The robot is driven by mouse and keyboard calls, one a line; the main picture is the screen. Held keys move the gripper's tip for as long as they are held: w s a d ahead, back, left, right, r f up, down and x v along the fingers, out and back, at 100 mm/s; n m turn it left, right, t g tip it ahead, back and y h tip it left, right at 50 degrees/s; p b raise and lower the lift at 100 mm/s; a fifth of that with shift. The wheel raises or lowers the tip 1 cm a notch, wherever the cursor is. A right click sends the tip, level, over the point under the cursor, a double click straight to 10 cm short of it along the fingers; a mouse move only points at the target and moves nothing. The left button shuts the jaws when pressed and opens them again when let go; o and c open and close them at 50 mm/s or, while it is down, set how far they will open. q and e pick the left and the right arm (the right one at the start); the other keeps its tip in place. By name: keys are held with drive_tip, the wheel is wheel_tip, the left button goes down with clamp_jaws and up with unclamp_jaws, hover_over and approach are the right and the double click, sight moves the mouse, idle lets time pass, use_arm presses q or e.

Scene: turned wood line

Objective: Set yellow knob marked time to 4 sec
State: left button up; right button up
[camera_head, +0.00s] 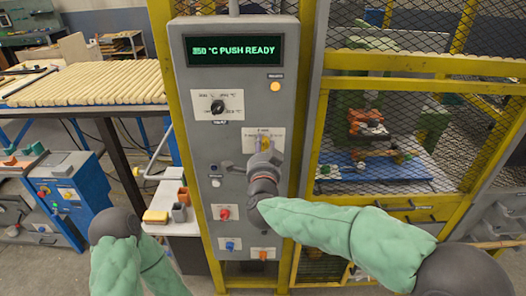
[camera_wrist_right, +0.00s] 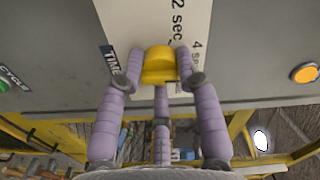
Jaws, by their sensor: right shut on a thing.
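The yellow knob (camera_head: 264,140) sits on a white label plate (camera_head: 279,133) at the middle right of the grey control panel. In the right wrist view the yellow knob (camera_wrist_right: 159,64) is between the fingertips of my right gripper (camera_wrist_right: 158,72), which is shut on it. The plate reads "TIME", "2 sec" and, partly covered, "4 sec" (camera_wrist_right: 197,53). The knob's pointer is hidden or too unclear to read. In the head view my right gripper (camera_head: 264,160) covers the lower part of the plate. My left arm shows at the lower left, but its gripper is not seen.
A black knob (camera_head: 217,107), an orange light (camera_head: 275,87), a red button (camera_head: 224,213), a blue one (camera_head: 230,245) and an orange one (camera_head: 263,254) are near. A yellow-framed mesh guard (camera_head: 390,60) stands right.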

drive_tip(key=shift+d+r, duration=0.2)
drive_tip(key=shift+r, duration=0.25)
drive_tip(key=o, duration=1)
drive_tip(key=shift+c, duration=0.2)
drive_tip(key=shift+o, duration=0.9)
drive_tip(key=shift+f, duration=0.2)
drive_tip(key=s, duration=1.2)
